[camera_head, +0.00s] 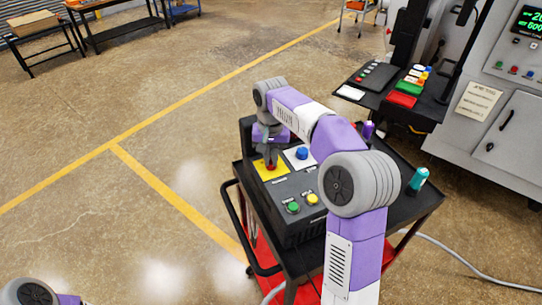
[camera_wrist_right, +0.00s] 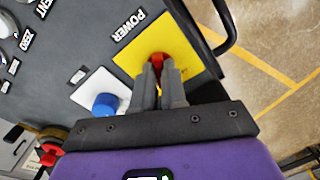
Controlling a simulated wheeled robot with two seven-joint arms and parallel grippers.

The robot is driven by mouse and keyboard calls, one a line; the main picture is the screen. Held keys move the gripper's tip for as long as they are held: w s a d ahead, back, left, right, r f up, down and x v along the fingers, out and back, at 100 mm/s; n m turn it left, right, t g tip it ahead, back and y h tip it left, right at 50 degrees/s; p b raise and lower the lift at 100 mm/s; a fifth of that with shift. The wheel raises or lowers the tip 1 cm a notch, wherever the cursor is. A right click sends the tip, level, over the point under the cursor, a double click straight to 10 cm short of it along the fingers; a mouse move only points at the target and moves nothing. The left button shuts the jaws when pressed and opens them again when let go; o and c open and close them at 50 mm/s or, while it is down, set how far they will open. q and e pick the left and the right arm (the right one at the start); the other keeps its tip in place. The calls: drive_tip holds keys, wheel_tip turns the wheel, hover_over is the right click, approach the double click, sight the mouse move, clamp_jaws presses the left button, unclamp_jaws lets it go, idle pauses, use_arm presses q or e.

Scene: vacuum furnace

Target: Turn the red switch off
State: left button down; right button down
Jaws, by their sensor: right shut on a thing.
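The red switch (camera_head: 270,164) sits on a yellow square plate (camera_head: 262,173) on the sloped dark control panel (camera_head: 268,205). In the right wrist view the red switch (camera_wrist_right: 158,58) shows between my fingertips, on the yellow plate (camera_wrist_right: 187,45) beside the word POWER. My right gripper (camera_head: 271,158) reaches down to the switch and is shut on it; the fingers (camera_wrist_right: 160,72) hide most of it, so its angle cannot be told. My left gripper is not in view; only a part of my left arm shows at the lower left.
A blue knob (camera_head: 302,153) on a white plate is close beside the switch. Green (camera_head: 293,207) and yellow (camera_head: 312,198) buttons sit lower on the panel. The panel stands on a black-and-red cart (camera_head: 259,259). A teal bottle (camera_head: 418,179) stands at the cart's right. Floor to the left is clear.

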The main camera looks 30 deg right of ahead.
drive_tip(key=n+p, duration=0.2)
drive_tip(key=shift+r+n, duration=0.15)
drive_tip(key=shift+n, duration=0.15)
drive_tip(key=n+p, duration=0.2)
drive_tip(key=shift+n, duration=0.4)
drive_tip(key=n+p, duration=0.2)
drive_tip(key=n, duration=0.1)
drive_tip(key=shift+n+p, duration=0.55)
drive_tip(key=shift+n, duration=0.95)
drive_tip(key=c, duration=1.2)
unclamp_jaws()
drive_tip(key=shift+f, duration=0.2)
drive_tip(key=shift+r, duration=0.1)
